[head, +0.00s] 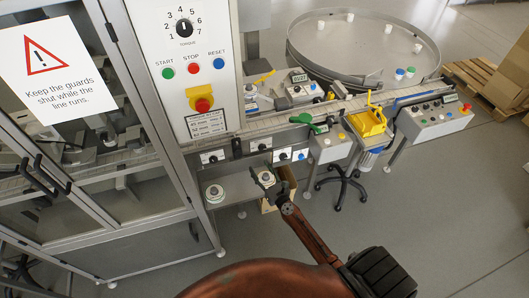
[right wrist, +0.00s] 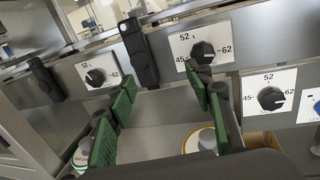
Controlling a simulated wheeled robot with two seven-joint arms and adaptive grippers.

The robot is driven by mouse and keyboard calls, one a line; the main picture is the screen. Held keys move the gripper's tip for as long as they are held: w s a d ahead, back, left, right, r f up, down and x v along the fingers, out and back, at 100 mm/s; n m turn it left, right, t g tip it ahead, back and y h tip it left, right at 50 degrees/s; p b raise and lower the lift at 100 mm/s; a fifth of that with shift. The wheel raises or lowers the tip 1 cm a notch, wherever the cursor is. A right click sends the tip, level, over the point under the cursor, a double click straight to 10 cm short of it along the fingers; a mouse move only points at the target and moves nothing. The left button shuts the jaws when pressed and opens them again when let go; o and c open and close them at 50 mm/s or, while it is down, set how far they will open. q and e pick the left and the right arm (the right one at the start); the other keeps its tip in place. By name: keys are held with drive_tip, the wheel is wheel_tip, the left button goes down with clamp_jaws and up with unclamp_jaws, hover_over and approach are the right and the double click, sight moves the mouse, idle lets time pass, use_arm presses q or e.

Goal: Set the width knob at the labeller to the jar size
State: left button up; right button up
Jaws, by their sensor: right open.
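Several black knobs on white plates marked 45, 52 and 62 sit along the line's front: a left knob (right wrist: 95,77), an upper middle knob (right wrist: 203,52) and a lower right knob (right wrist: 271,98). In the head view they show as small plates, one at the left (head: 212,156) and one at the right (head: 282,155). I cannot tell which is the labeller's width knob, and the pointers are too small to read surely. My right gripper (head: 262,178) is open and empty in front of the panel, its green-padded fingers (right wrist: 163,90) apart and touching no knob. My left gripper is out of view.
Below the panel stand an orange-rimmed jar (right wrist: 200,139) and a green-rimmed jar (right wrist: 80,156). A dark handle (right wrist: 137,52) juts out between the left and upper middle knobs. A guarded cabinet (head: 95,190) stands left; a round turntable (head: 365,50) lies behind.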

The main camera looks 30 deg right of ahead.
sight(263, 149)
drive_tip(key=w+d+m+h, duration=0.1)
drive_tip(key=w+d+m, duration=0.1)
drive_tip(key=w, duration=0.1)
drive_tip(key=w+d+f+m+h, duration=0.1)
drive_tip(key=w+d+m, duration=0.1)
drive_tip(key=w+d+m+h, duration=0.1)
drive_tip(key=w+d+m, duration=0.1)
drive_tip(key=w+d, duration=0.1)
drive_tip(key=shift+w+f+m+g+b, duration=0.3)
drive_tip(key=shift+w+b, duration=0.05)
drive_tip(key=shift+b, duration=0.05)
drive_tip(key=shift+c, duration=0.2)
drive_tip(key=shift+h, duration=0.4)
drive_tip(key=c, duration=1.1)
